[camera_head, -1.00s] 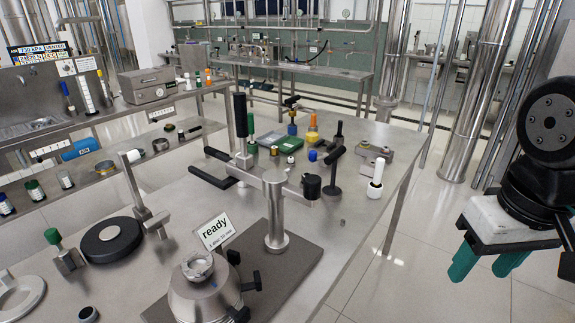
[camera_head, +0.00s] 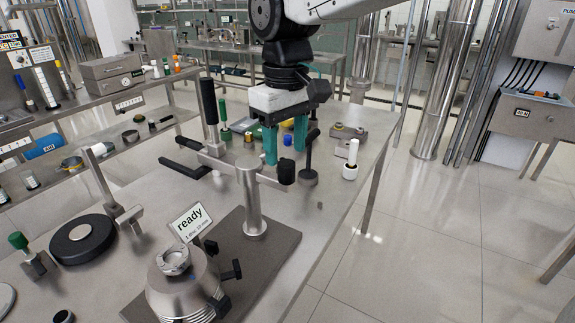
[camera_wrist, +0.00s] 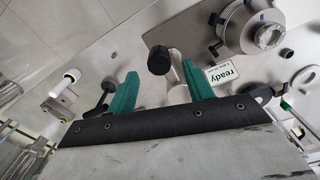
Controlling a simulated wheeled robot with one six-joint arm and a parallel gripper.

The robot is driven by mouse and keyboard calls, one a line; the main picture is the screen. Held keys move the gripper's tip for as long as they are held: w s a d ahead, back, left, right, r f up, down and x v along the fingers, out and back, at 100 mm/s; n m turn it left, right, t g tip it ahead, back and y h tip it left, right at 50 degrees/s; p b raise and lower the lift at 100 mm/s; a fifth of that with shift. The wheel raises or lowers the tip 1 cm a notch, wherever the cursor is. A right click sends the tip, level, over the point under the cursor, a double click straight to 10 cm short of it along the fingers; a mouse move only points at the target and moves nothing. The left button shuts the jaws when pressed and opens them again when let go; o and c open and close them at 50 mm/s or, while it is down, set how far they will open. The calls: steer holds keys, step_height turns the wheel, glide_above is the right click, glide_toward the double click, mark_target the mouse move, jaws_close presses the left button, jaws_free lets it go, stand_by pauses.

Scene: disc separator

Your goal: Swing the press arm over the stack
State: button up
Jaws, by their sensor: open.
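The press arm (camera_head: 225,158) is a steel bar on an upright post (camera_head: 252,207), with a tall black handle (camera_head: 208,100) and a black knob (camera_head: 286,172) at its right end. It points away from the stack (camera_head: 173,261), which sits on a steel cone base (camera_head: 183,292) at the front. My gripper (camera_head: 286,152), with green fingers, is open, pointing down behind the arm's right end. In the wrist view, the black knob (camera_wrist: 159,60) shows between the fingertips of my gripper (camera_wrist: 160,75); contact cannot be told. The stack (camera_wrist: 267,36) is at upper right there.
A "ready" sign (camera_head: 189,222) stands between post and cone. A black disc (camera_head: 82,238) and a green-knobbed block (camera_head: 33,262) are at left. A white cylinder (camera_head: 350,165) and several small bottles stand near my gripper. The floor right of the bench is clear.

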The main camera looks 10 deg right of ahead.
mark_target(287, 163)
step_height(287, 163, down, 5)
steer(key=shift+r, duration=0.1)
steer(key=shift+c, duration=0.3)
jaws_close()
